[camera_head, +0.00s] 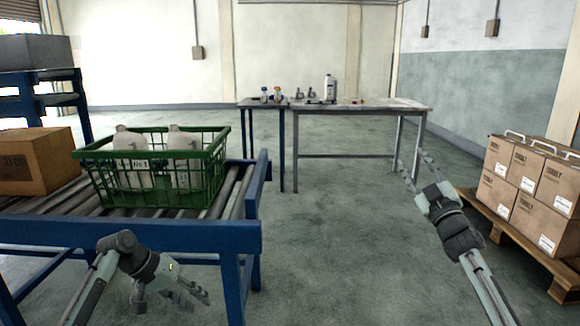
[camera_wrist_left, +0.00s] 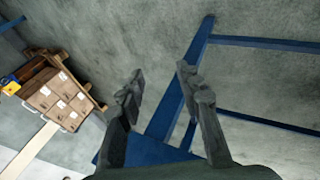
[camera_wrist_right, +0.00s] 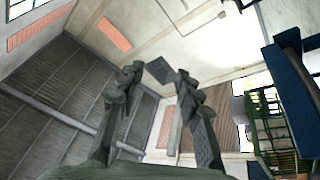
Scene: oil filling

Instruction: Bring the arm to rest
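My left gripper (camera_head: 192,292) is low at the front left, beside the blue conveyor frame and below the green crate. In the left wrist view its fingers (camera_wrist_left: 160,72) stand apart with nothing between them. My right gripper (camera_head: 414,165) is raised at the right, pointing up and away over open floor. In the right wrist view its fingers (camera_wrist_right: 158,75) are apart and empty. The green crate (camera_head: 160,188) stands on the roller conveyor (camera_head: 130,236) and holds two pale jugs (camera_head: 131,165). The crate also shows at the right wrist view's edge (camera_wrist_right: 272,128).
A cardboard box (camera_head: 35,160) sits left of the crate. At the back, a table (camera_head: 375,107) carries a white bottle (camera_head: 330,88) and small items, with a blue stand (camera_head: 255,103) beside it. A pallet (camera_head: 500,230) of boxes (camera_head: 530,185) is at right. The middle floor is clear.

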